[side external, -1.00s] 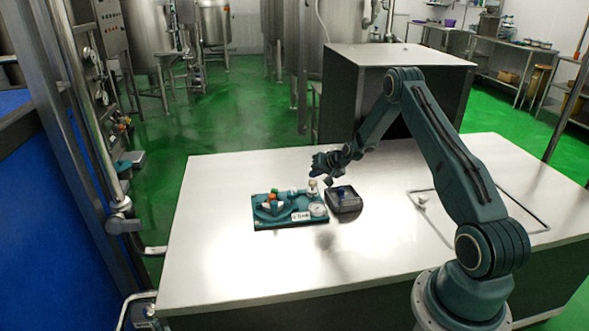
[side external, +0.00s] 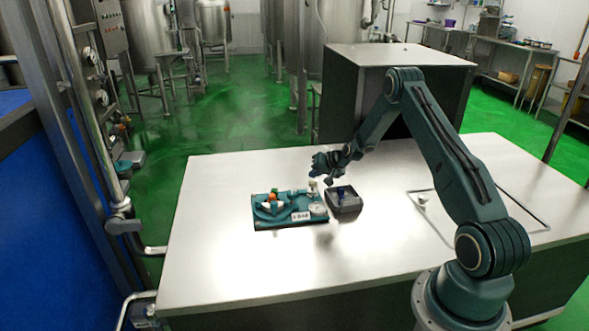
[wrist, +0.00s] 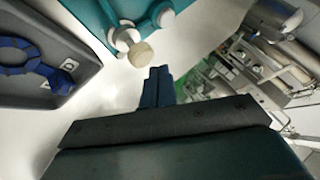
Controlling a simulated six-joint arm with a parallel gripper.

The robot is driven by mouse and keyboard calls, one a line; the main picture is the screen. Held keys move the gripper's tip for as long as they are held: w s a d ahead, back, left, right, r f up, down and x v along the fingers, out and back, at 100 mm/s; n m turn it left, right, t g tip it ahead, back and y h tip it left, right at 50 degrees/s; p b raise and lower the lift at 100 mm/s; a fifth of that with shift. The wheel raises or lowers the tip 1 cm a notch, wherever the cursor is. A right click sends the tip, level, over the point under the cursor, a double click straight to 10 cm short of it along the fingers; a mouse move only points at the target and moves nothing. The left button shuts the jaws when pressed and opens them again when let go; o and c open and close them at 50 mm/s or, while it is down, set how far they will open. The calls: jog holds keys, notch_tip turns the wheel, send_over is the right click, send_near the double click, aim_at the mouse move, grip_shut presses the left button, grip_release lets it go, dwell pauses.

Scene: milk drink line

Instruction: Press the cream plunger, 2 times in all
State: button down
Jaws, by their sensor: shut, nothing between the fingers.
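The cream plunger (wrist: 141,54) shows in the wrist view as a round cream cap on a pale body at the edge of the teal base plate (wrist: 96,20). It looks small in the side view (side external: 313,184), at the base plate's right end. My gripper (wrist: 158,74) is shut and empty. Its blue fingertips appear just below and right of the cap in the wrist view, with a gap in the picture. In the side view my gripper (side external: 324,175) hangs close above the plunger. The exact height between them cannot be told.
A dark grey tray (side external: 346,209) holding a blue item stands right of the base plate. The plate also carries a round dial (side external: 318,210), a label and an orange-and-green-topped part (side external: 273,196). The pale table (side external: 230,270) is clear in front.

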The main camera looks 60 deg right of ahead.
aim_at(313, 182)
jog(key=shift+f, duration=1.55)
dwell(1.9)
jog(key=shift+r, duration=1.55)
jog(key=shift+r, duration=0.1)
jog(key=shift+r, duration=2.45)
dwell(0.5)
